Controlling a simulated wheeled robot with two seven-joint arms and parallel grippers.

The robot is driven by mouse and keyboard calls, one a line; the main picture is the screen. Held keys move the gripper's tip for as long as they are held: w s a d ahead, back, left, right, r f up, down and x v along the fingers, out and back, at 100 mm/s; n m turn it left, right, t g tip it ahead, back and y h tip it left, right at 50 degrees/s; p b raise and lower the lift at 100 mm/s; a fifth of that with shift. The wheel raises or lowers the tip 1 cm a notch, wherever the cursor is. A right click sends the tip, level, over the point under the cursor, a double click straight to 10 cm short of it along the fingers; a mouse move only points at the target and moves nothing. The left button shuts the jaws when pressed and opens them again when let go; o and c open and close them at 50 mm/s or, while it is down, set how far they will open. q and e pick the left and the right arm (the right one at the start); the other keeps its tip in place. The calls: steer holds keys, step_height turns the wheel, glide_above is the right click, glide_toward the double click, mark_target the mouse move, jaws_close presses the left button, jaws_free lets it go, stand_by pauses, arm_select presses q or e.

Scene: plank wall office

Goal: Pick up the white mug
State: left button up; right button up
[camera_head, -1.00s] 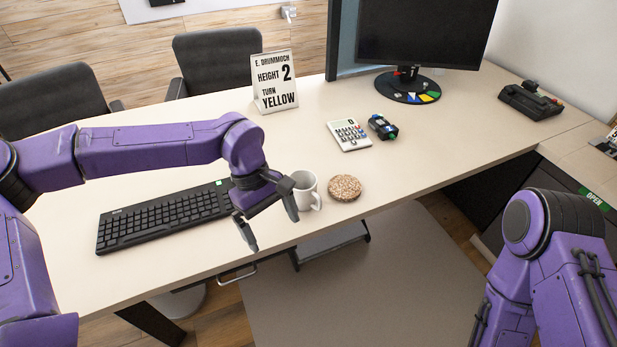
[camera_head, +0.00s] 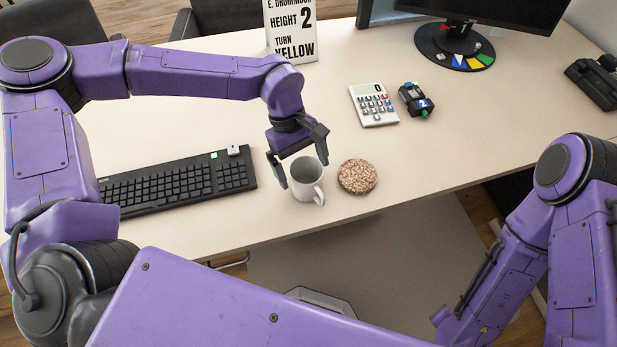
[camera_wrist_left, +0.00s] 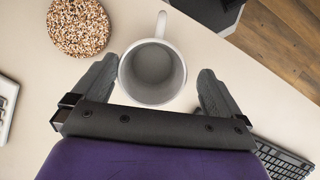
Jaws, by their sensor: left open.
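The white mug (camera_head: 307,183) stands upright on the desk, its handle toward the desk's front edge. My left gripper (camera_head: 304,174) is open just over the mug, with one finger on each side of it in the head view. In the left wrist view the mug (camera_wrist_left: 152,74) sits between the spread fingertips of the gripper (camera_wrist_left: 157,80), its empty inside showing and its handle pointing away from the palm. I cannot tell whether a finger touches it. My right arm is at the right of the head view, but its gripper is not seen.
A round, speckled coaster-like disc (camera_head: 357,176) lies close to the right of the mug. A black keyboard (camera_head: 180,184) lies to the left. A calculator (camera_head: 374,105), a small dark gadget (camera_head: 416,99) and a sign (camera_head: 291,30) stand farther back. The desk's front edge is near the mug.

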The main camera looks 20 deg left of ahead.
arm_select(q)
glide_above(308, 179)
steer(key=s, duration=0.2)
steer(key=f, duration=0.3)
steer(key=f+p, duration=0.1)
steer(key=f, duration=0.1)
steer(key=shift+s+d, duration=0.1)
steer(key=shift+d, duration=0.25)
steer(key=shift+s+d+f, duration=0.1)
steer(key=shift+f, duration=0.25)
steer(key=shift+s, duration=0.25)
steer(key=shift+w, duration=0.1)
steer(key=c, duration=1)
steer(key=shift+c, duration=0.2)
